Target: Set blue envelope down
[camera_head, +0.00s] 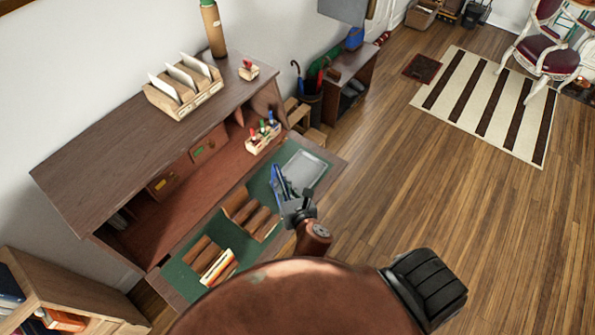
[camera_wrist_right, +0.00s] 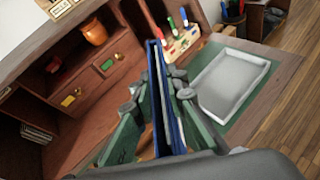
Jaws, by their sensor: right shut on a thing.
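The blue envelope (camera_head: 277,186) is held on edge above the green desk mat (camera_head: 262,188), close to the left side of the grey tray (camera_head: 305,168). In the right wrist view the blue envelope (camera_wrist_right: 163,90) stands upright, edge toward the camera, between the fingers. My right gripper (camera_head: 290,204) is shut on it; the fingers (camera_wrist_right: 157,98) press it from both sides. The envelope's lower edge is hidden, so I cannot tell if it touches the mat. The tray (camera_wrist_right: 229,82) looks empty and lies to the right. My left gripper is not in view.
Wooden slotted racks (camera_head: 250,214) stand on the mat nearer me, one with cream and orange envelopes (camera_head: 218,268). A wooden holder with coloured markers (camera_head: 263,137) stands behind the tray. The desk's upper shelf (camera_head: 120,150) carries a letter sorter (camera_head: 183,90). Open floor lies right.

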